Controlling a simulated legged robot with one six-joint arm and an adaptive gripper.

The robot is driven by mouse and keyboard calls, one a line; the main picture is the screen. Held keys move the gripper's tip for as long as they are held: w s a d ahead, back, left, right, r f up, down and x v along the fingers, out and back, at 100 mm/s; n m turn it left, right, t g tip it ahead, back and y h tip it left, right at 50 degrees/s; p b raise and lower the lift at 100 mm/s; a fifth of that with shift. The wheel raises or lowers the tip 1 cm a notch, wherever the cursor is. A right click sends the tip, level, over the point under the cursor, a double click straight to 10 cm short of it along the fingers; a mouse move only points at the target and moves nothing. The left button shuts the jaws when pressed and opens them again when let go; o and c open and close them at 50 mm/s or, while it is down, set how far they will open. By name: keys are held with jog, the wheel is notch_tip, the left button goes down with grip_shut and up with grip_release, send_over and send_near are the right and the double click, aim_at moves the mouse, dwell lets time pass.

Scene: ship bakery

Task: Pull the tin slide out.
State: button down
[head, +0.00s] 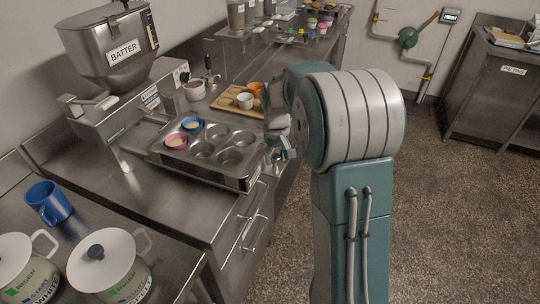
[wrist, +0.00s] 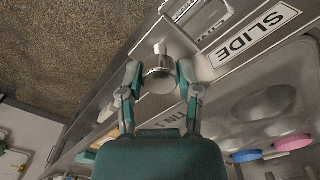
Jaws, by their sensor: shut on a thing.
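The metal tin slide (wrist: 225,67) carries a "SLIDE" label in the wrist view. Its round metal knob (wrist: 157,66) stands between the fingers of my gripper (wrist: 159,72), which is shut on it. In the head view my gripper (head: 277,148) is at the right end of the slide (head: 215,178), partly hidden by my arm. The muffin tin (head: 204,166) sits on the slide. A pink cup (head: 176,141) and a blue cup (head: 192,125), both with pale batter, are in its left cups; the other cups look empty.
The batter hopper (head: 105,42) stands behind the tin to the left. A wooden tray (head: 226,101) with small bowls is behind the tin. A blue mug (head: 48,201) and white pots (head: 108,264) are at the front left. The floor (head: 450,210) on the right is clear.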

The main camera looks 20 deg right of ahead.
jog(key=shift+s+d+f, duration=0.1)
jog(key=shift+s+f, duration=0.05)
jog(key=shift+s, duration=0.1)
jog(key=c, duration=0.6)
grip_release()
jog(key=shift+d, duration=0.15)
notch_tip(320, 180, up, 12)
jog(key=shift+w, duration=0.1)
